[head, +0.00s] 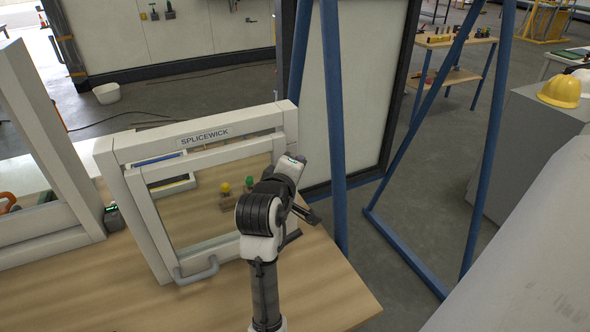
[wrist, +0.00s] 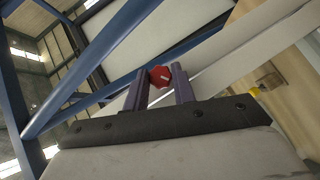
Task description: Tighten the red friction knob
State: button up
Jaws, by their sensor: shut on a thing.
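The red friction knob (wrist: 160,76) shows in the wrist view, with a pale mark on its face. My gripper (wrist: 163,82) is shut on it, with one dark finger on each side of the knob. In the head view my gripper (head: 304,213) is at the right side of the white frame (head: 196,137) labelled SPLICEWICK. The knob is hidden there behind my wrist and gripper.
The frame stands on a wooden table (head: 330,275) and has a grey handle (head: 198,271) at its lower edge. Yellow (head: 225,187) and green (head: 249,181) knobs show through its opening. Blue posts (head: 335,130) stand close behind my gripper. A white-framed unit (head: 45,230) stands at left.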

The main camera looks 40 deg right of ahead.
jog(key=shift+r+m+y, duration=0.1)
jog(key=shift+m+y, duration=0.3)
jog(key=shift+y, duration=0.1)
dwell(0.3)
jog(key=o, duration=0.7)
